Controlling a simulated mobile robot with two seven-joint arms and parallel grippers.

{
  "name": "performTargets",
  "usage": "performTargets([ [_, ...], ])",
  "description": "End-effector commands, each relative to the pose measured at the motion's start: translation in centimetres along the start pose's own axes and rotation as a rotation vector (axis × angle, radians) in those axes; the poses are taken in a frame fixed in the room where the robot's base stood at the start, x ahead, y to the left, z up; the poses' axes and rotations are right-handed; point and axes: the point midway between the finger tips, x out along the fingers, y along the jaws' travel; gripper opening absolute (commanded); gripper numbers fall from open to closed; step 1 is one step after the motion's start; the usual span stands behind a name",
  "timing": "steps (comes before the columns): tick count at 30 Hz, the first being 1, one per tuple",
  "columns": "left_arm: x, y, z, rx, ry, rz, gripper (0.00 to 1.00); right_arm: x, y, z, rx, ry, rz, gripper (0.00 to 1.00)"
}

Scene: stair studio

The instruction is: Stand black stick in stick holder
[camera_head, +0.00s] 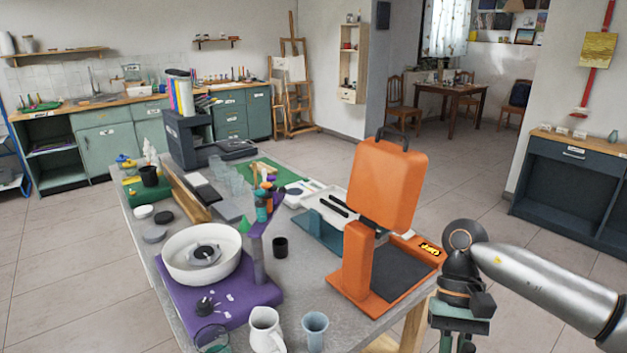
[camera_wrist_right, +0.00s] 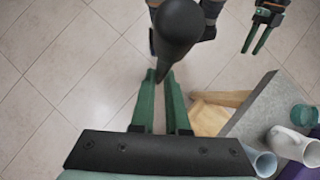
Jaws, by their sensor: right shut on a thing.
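My right gripper (camera_head: 462,345) is at the bottom edge of the head view, right of the table, its tips cut off. In the right wrist view its green fingers (camera_wrist_right: 164,76) are shut on a black, rounded, tapering thing, which I take to be the black stick (camera_wrist_right: 178,32), seen foreshortened. It is off the table, over the floor. My left gripper (camera_wrist_right: 257,36) shows at the top right of the wrist view, fingers apart and empty. Two dark sticks (camera_head: 339,205) lie in a white tray on the table. I cannot tell which thing is the stick holder.
The grey table (camera_head: 310,262) is crowded. An orange press (camera_head: 388,188) stands at its right end. A white bowl (camera_head: 202,254) sits on a purple base. A white jug (camera_head: 266,328) and a blue-grey cup (camera_head: 314,330) stand near the front edge. A black cup (camera_head: 280,247) stands mid-table.

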Motion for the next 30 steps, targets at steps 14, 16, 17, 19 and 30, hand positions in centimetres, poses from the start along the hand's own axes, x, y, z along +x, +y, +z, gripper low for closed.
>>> performTargets([
  [14,-0.5,-0.2,-0.2,-0.002,0.001,-0.007,0.46,0.0,-0.2,0.9,-0.207,0.007,0.138,0.00],
  [16,-0.5,-0.2,-0.2,-0.002,0.001,-0.007,0.46,0.0,-0.1,0.9,-0.205,0.006,0.135,0.00],
  [17,-0.5,-0.2,-0.2,-0.002,0.001,-0.007,0.46,0.1,-0.1,0.9,-0.204,0.006,0.136,0.00],
  [19,-0.5,-0.2,-0.2,-0.002,0.001,-0.007,0.46,0.4,-0.1,0.8,-0.200,0.003,0.133,0.00],
  [30,-0.5,-0.2,-0.3,-0.002,0.002,-0.007,0.46,10.6,0.5,-2.9,-0.198,-0.004,0.130,0.00],
])
